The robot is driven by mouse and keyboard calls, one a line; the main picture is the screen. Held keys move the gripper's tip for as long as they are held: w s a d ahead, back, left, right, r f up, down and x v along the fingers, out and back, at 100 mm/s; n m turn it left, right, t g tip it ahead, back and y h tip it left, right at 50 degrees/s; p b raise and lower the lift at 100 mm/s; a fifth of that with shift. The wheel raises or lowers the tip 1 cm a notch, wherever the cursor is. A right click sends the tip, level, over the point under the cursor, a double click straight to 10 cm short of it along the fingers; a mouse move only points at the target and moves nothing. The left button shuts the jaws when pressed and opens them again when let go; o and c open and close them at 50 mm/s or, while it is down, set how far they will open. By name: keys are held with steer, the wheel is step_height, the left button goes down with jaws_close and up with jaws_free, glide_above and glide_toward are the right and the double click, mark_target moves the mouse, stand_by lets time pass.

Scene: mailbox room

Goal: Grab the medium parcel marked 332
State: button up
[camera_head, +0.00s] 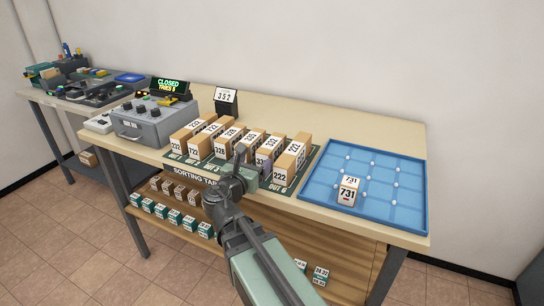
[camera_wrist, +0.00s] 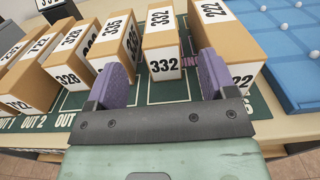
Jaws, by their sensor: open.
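The parcel marked 332 (camera_wrist: 161,38) is a brown box with white labels on its top and front. It stands upright in a row on the dark green sorting mat (camera_wrist: 165,92). In the head view the same parcel (camera_head: 273,143) is partly hidden by my gripper (camera_head: 254,166). My gripper (camera_wrist: 160,76) is open, with its purple fingers spread to either side of the parcel's front end in the wrist view. The fingers appear just in front of the box; I cannot tell how far they reach along its sides.
The parcel marked 222 (camera_wrist: 226,38) stands close on the right, and the one marked 335 (camera_wrist: 115,42) on the left. More parcels continue left. A blue tray (camera_head: 400,205) holds a box marked 731 (camera_head: 348,192). A grey control box (camera_head: 155,122) stands left of the row.

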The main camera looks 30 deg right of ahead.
mark_target(267, 147)
steer(key=x, duration=0.9)
steer(key=shift+a, duration=0.1)
steer(key=c, duration=1.1)
